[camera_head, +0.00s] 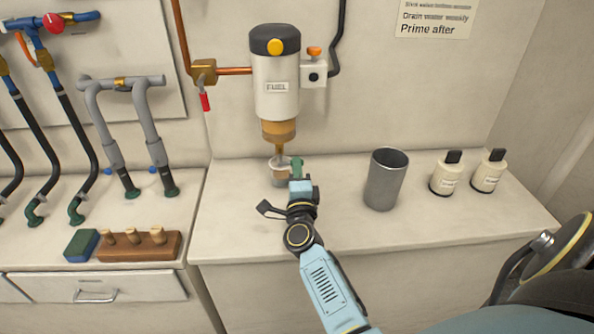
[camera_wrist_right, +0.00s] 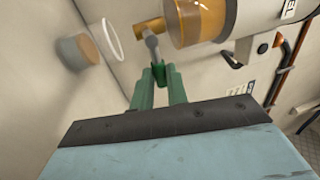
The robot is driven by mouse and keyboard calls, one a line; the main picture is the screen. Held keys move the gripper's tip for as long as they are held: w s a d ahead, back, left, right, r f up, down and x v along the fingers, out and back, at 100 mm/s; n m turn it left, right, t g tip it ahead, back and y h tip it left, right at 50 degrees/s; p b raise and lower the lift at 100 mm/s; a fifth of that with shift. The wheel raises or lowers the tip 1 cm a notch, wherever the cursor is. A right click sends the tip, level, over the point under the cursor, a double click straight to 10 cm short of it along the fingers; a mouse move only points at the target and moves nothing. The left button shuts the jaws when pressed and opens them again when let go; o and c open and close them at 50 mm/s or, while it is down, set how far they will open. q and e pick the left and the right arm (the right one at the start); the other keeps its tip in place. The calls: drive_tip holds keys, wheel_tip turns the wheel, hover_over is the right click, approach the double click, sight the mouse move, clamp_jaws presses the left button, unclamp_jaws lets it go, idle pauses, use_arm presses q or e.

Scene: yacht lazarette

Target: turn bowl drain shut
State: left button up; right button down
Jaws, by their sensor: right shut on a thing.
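The white fuel filter (camera_head: 275,90) with a dark top hangs on the back wall. Its amber bowl (camera_head: 279,131) is at the bottom, and also fills the top of the right wrist view (camera_wrist_right: 199,22). Under the bowl is the drain, with a brass part and a grey stem (camera_wrist_right: 151,42). My right gripper (camera_head: 297,166), with green fingers, reaches in from the front right. In the right wrist view its fingers (camera_wrist_right: 158,74) are shut on the drain's grey end. The fingers hide part of the drain. My left gripper is not in view.
A clear cup (camera_head: 280,176) with amber liquid stands under the drain, close beside my gripper. A grey metal beaker (camera_head: 386,180) and two small bottles (camera_head: 447,176) stand to the right. A red-handled valve (camera_head: 205,101) is on the left pipe. The counter front is clear.

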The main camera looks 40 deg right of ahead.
drive_tip(key=shift+f, duration=0.1)
drive_tip(key=c, duration=1.4)
unclamp_jaws()
drive_tip(key=shift+s+a, duration=0.1)
drive_tip(key=v, duration=1.2)
drive_tip(key=shift+s+a+b, duration=0.1)
drive_tip(key=shift+s+b, duration=0.2)
drive_tip(key=shift+s+a, duration=0.15)
drive_tip(key=shift+s, duration=0.05)
